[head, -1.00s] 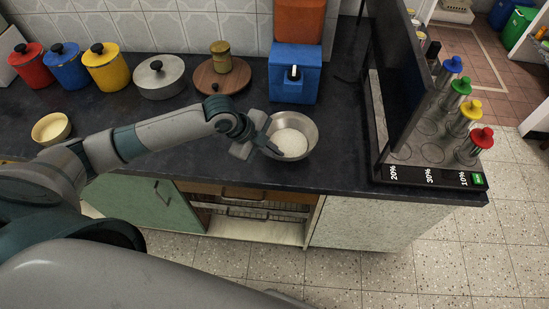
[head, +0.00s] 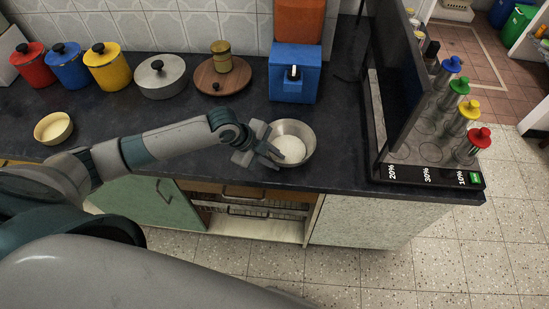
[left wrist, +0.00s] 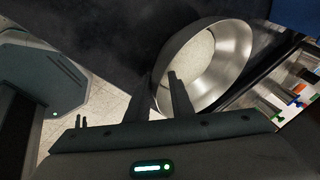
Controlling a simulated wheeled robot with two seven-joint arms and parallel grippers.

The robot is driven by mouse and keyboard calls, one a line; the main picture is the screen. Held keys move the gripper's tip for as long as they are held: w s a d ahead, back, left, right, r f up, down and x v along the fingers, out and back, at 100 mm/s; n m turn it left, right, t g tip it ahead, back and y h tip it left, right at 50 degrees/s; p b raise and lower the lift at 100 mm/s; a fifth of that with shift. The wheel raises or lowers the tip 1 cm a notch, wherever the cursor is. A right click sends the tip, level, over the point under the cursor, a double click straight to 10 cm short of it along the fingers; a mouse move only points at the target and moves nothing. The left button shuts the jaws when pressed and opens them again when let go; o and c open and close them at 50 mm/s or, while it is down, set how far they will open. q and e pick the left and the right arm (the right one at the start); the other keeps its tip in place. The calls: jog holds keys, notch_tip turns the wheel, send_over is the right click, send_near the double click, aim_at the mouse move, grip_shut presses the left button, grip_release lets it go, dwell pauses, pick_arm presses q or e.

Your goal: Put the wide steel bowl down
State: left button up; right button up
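The wide steel bowl (head: 307,156) is at the front of the dark counter, upright or nearly so, with pale contents inside. My left gripper (head: 268,145) reaches it from the left. The left wrist view shows the bowl (left wrist: 236,62) beyond my left gripper (left wrist: 164,76), with its near wall between the two fingers, one finger inside and one outside. I cannot tell for sure whether the bowl's base touches the counter. My right gripper is not in view.
A small yellow bowl (head: 53,128) stands at the left. Red (head: 33,69), blue (head: 68,71) and yellow (head: 109,71) canisters, a grey pot (head: 161,82), a wooden board (head: 206,84) and a blue dispenser (head: 294,82) line the back. A rack with coloured plungers (head: 466,145) stands right. The counter's front edge is close.

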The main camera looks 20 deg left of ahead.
pick_arm(q)
jog(key=shift+r, duration=0.1)
jog(key=shift+s+a+r, duration=0.1)
jog(key=shift+a+r, duration=0.15)
jog(key=shift+r, duration=0.2)
jog(key=b+v, duration=0.2)
jog(key=v, duration=0.9)
jog(key=shift+b, duration=0.35)
jog(key=shift+s+d, duration=0.1)
